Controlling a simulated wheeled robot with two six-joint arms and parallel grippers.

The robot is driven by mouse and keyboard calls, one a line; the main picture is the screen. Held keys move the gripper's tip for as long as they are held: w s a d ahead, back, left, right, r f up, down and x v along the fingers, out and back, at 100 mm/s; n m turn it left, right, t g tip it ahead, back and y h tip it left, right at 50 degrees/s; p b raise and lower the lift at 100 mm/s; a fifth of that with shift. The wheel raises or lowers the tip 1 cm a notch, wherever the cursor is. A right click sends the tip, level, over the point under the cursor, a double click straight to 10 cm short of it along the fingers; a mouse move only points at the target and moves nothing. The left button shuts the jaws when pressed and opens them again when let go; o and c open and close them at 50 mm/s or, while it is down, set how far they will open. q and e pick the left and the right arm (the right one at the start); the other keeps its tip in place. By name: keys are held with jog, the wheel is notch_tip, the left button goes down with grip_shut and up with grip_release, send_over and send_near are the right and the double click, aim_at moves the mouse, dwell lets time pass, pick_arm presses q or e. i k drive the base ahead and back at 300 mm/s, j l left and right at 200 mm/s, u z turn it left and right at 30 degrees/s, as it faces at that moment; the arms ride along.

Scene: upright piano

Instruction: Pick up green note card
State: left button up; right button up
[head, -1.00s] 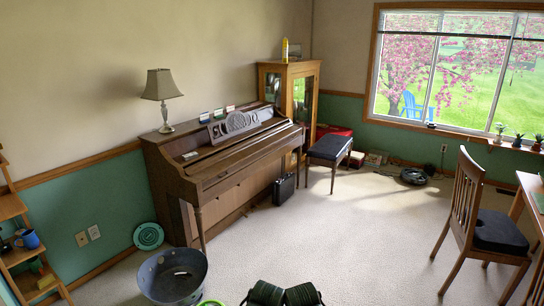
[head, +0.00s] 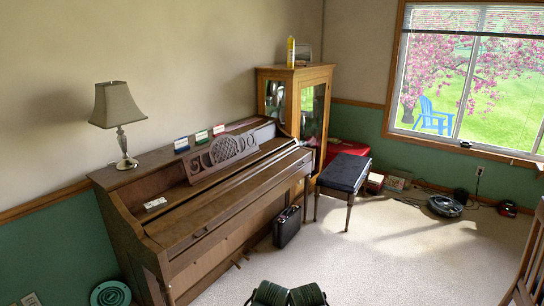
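The green note card (head: 201,137) stands on top of the brown upright piano (head: 140,178), toward its back edge. A blue note card (head: 181,145) is on its left and a red-edged note card (head: 218,129) on its right; all three look small and whitish with a coloured band. Two dark green rounded parts of my own arms show at the bottom middle. Neither gripper's fingers can be made out, and both are well away from the piano top.
A lamp (head: 122,122) stands at the piano's left end. A black case (head: 287,227) and a dark-topped bench (head: 343,174) are by the piano. A robot vacuum (head: 445,206) lies near the window wall. A chair (head: 529,268) is at the right edge.

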aim_at(202, 136)
jog(key=i, duration=2.15)
jog(key=i+u, duration=0.1)
jog(key=i, duration=0.45)
jog(key=i+l, duration=0.1)
jog(key=i, duration=0.5)
jog(key=i+l+u, duration=0.15)
jog(key=i, duration=0.4)
